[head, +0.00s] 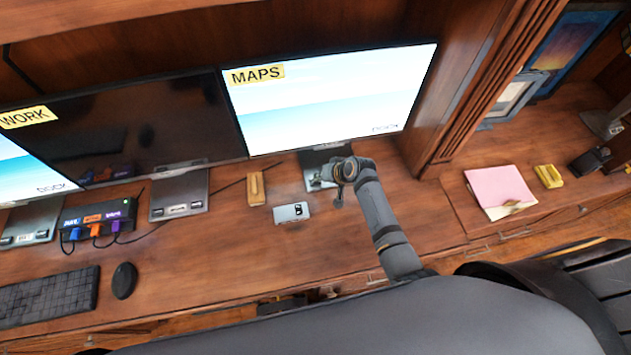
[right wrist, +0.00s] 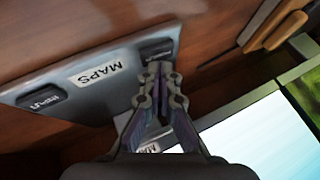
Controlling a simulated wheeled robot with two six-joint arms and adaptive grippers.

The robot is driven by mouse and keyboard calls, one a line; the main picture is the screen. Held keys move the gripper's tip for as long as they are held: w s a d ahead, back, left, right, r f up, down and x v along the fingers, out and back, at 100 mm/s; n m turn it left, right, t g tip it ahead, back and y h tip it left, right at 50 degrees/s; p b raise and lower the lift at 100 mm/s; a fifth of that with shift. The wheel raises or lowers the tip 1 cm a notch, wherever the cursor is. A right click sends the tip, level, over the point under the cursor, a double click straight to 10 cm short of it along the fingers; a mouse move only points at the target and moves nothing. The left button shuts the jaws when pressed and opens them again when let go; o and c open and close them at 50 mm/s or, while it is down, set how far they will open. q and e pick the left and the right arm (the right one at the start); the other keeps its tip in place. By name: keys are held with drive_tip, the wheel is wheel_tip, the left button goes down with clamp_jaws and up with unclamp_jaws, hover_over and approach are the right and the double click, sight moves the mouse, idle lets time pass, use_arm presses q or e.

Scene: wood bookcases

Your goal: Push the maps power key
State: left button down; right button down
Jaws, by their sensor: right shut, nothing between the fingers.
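The MAPS monitor (head: 325,100) is lit with a pale blue picture. Its grey stand base (head: 311,160) is partly hidden by my right gripper (head: 326,186). In the right wrist view, the base (right wrist: 92,75) carries a white MAPS label (right wrist: 97,75) between two dark keys. The key (right wrist: 40,97) on the left reads INPUT. The other dark key (right wrist: 156,49), whose lettering I cannot read, lies just beyond the tips of my right gripper (right wrist: 158,70). The gripper is shut and empty; I cannot tell if it touches the key. My left gripper is not in view.
A dark WORK monitor (head: 140,125) and its stand base (head: 180,194) are to the left. A small grey device (head: 291,212) and a wooden block (head: 256,188) lie left of my arm. A wooden upright (head: 440,140) stands to the right. The front desk is mostly clear.

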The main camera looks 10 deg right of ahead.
idle(0.5)
drive_tip(key=shift+f, duration=0.1)
drive_tip(key=shift+f, duration=0.3)
drive_tip(key=shift+r+p, duration=0.4)
drive_tip(key=shift+p, duration=0.1)
